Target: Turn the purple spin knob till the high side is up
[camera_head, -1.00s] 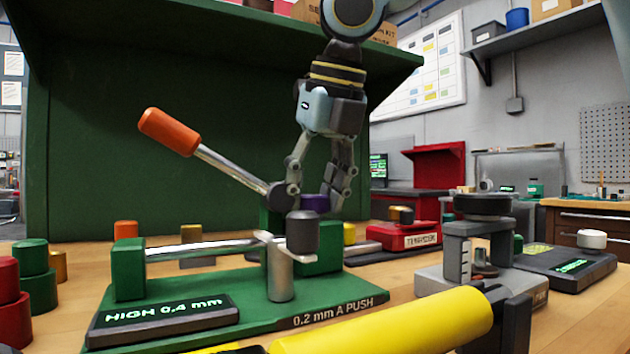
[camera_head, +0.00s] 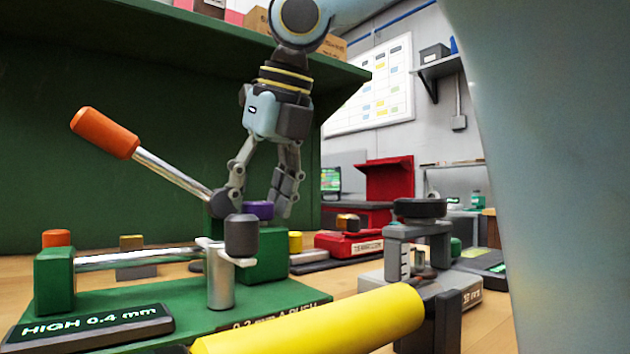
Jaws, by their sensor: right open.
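The purple spin knob (camera_head: 259,209) sits low behind the dark grey cylinder (camera_head: 241,235) on the green fixture (camera_head: 205,299). Only a small part of the knob shows, so I cannot tell which side of it is high. My right gripper (camera_head: 260,198) points down over the knob with its fingers spread apart, one at each side. It appears empty; I cannot tell whether a finger touches the knob. A plate on the fixture (camera_head: 90,325) reads "HIGH 0.4 mm". My left gripper is out of view.
An orange-handled lever (camera_head: 105,133) slants up left of my right gripper. A yellow cylinder (camera_head: 320,322) lies in the foreground. A grey clamp-like device (camera_head: 420,250) stands to the right. A green wall panel (camera_head: 100,180) is behind. My own arm link blocks the right side.

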